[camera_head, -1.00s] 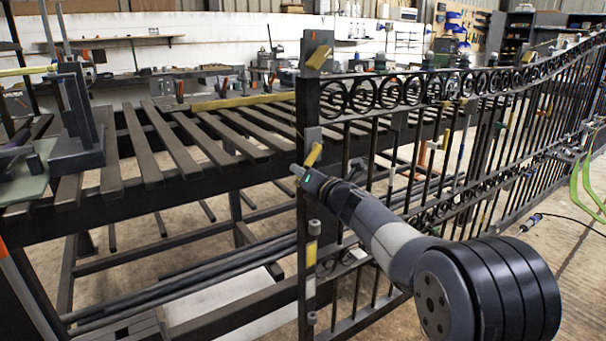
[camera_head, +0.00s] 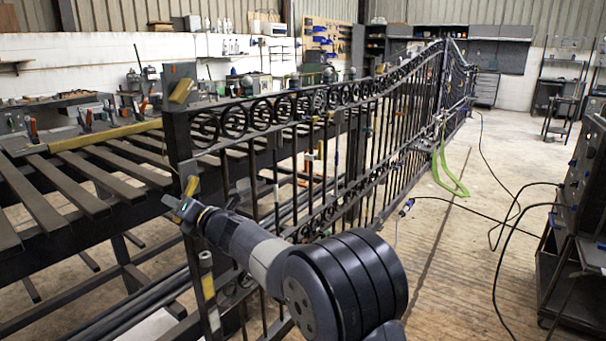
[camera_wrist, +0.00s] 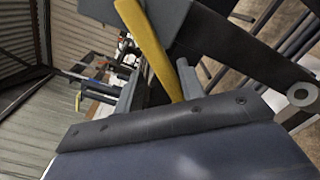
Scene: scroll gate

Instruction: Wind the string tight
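I can make out no string in either view. A dark metal gate (camera_head: 232,122) with scroll rings runs from the near left towards the back. Its near end post carries a yellow handle (camera_head: 191,186). My gripper (camera_head: 176,207) is at this post, just below the yellow handle in the head view. The wrist view shows a yellow bar (camera_wrist: 148,45) beside a grey finger-like part (camera_wrist: 189,76), close in front of my wrist. Whether the gripper grips anything is not clear. Another yellow piece (camera_head: 182,90) sits at the post's top.
A slatted metal bench (camera_head: 45,190) stands behind the gate on the left. A dark cart (camera_head: 575,265) is at the right edge. A green hose (camera_head: 447,175) and black cables (camera_head: 505,235) lie on the otherwise open floor between.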

